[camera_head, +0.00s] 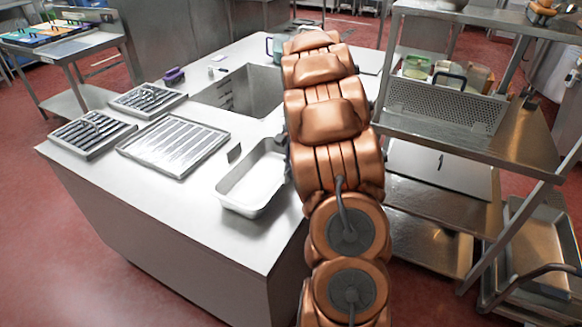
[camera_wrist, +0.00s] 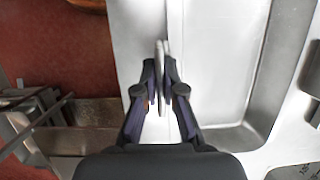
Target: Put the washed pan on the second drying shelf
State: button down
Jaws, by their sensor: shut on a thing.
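The pan (camera_head: 252,184) is a rectangular metal tray with a pale inside, at the right front part of the steel counter. I cannot tell whether it rests on the counter or is slightly above it. My gripper (camera_wrist: 161,70) is shut on the pan's near side rim in the wrist view, where the pan's wide floor (camera_wrist: 215,60) lies to the right. In the head view my copper arm hides most of the gripper. The drying rack (camera_head: 520,150) stands to the right with several metal shelves; which one counts as second is unclear.
A sink (camera_head: 245,92) is set into the counter (camera_head: 190,215) behind the pan. Slotted trays (camera_head: 175,145) lie to its left. A perforated basket (camera_head: 445,105) and containers occupy an upper rack shelf. A flat panel (camera_head: 430,170) lies on the shelf below. Another pan (camera_head: 540,245) sits lower right.

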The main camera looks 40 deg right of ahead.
jog(key=shift+f, duration=0.1)
jog(key=c, duration=1.3)
grip_release()
jog(key=shift+b+v, duration=0.85)
jog(key=shift+v, duration=5.25)
